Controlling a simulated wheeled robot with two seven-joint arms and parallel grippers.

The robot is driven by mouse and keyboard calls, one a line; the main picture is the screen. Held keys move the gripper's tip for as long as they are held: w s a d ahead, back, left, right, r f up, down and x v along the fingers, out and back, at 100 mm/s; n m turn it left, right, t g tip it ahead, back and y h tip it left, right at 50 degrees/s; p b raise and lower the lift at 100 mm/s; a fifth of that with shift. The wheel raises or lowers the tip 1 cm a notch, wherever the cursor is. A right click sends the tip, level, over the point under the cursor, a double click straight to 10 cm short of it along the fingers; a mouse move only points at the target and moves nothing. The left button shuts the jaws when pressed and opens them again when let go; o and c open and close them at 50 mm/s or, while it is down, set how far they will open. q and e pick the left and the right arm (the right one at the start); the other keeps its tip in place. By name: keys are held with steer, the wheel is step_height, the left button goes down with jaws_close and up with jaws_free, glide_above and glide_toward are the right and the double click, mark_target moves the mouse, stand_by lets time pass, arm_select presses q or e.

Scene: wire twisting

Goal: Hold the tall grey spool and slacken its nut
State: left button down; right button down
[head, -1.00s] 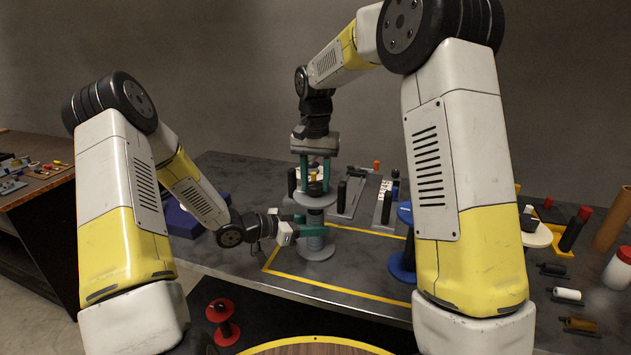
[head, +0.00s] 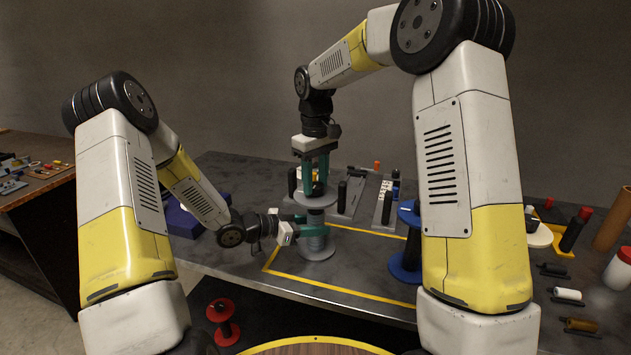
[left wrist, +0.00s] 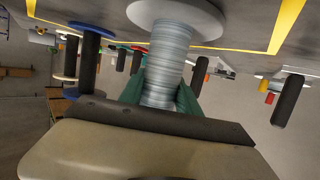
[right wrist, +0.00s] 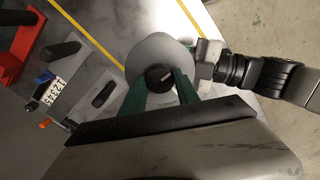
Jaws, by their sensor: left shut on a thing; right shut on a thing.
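The tall grey spool (head: 317,252) stands upright on the table, inside the yellow outline. Its wound barrel also shows in the left wrist view (left wrist: 170,50). My left gripper (head: 312,229) is shut on the barrel from the side, below the upper flange. The dark round nut (right wrist: 158,78), with a pale mark on it, sits on top of the upper flange (right wrist: 155,50). My right gripper (head: 316,189) points straight down over the spool and is shut on the nut. Its fingers partly hide the nut in the head view.
A blue spool (head: 405,262) stands to the right, and a red spool (head: 222,320) is at the lower left. Racks with black posts (head: 384,205) stand behind the grey spool. Several small reels lie at the right. The table front inside the yellow line is clear.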

steer(key=n, duration=0.4)
steer(key=shift+n, duration=0.3)
steer(key=n, duration=0.4)
steer(key=shift+n, duration=0.3)
steer(key=n, duration=0.4)
steer(key=shift+d+n, duration=0.1)
steer(key=shift+n, duration=2.3)
steer(key=c, duration=0.9)
jaws_free()
